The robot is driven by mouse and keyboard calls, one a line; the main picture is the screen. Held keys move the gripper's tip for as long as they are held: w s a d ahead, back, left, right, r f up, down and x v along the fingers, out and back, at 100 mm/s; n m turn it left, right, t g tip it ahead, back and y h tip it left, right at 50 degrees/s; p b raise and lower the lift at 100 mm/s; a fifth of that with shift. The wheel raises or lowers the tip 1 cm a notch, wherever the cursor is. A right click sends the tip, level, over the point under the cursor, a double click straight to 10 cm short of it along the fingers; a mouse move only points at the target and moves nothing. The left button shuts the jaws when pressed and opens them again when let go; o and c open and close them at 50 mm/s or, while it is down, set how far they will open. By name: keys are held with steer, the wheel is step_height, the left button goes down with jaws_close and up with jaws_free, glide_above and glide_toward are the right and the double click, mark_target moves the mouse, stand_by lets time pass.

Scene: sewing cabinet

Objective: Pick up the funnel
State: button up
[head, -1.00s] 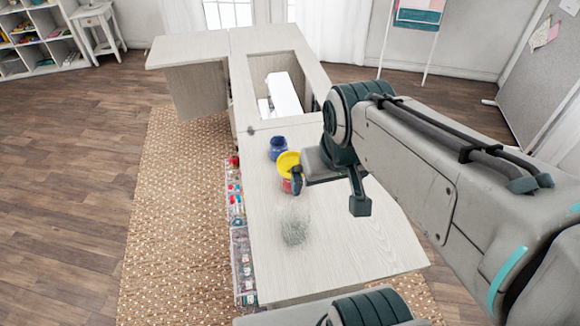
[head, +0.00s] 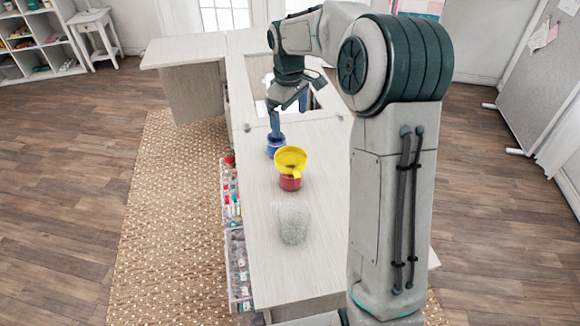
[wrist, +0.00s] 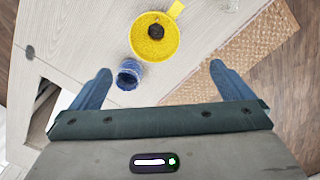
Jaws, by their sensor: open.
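The yellow funnel (head: 291,158) sits mouth up on top of a red jar (head: 290,183) on the cabinet top. The wrist view shows the funnel (wrist: 150,47) from above, with a dark hole in its middle and a tab at its rim. My gripper (head: 288,113) is open and empty, above and behind the funnel, over the blue jar (head: 276,142). In the wrist view my two blue fingers (wrist: 160,72) are spread wide, and the funnel lies ahead of them, apart from both. The blue jar (wrist: 129,73) shows near the left finger.
A clear glass jar (head: 292,224) stands in front of the red jar. The sewing machine opening lies behind the blue jar. Drawers of colourful supplies (head: 232,200) line the left side. The cabinet top (head: 275,280) is clear at the front.

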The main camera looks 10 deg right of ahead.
step_height(320, 180, down, 3)
steer(key=w, duration=0.3)
glide_toward(291, 158)
steer(key=s+f, duration=0.1)
steer(key=s, duration=0.1)
steer(key=shift+n, duration=0.4)
steer(key=shift+s+a+f+p, duration=0.1)
steer(key=shift+s+f+p, duration=0.1)
steer(key=shift+f, duration=0.7)
steer(key=shift+s+a+f+p, duration=0.1)
steer(key=shift+s+f+p, duration=0.1)
steer(key=shift+f, duration=0.75)
steer(key=shift+s+a+f+p, duration=0.1)
steer(key=shift+s+f, duration=0.05)
steer(key=shift+f, duration=0.75)
steer(key=c, duration=0.8)
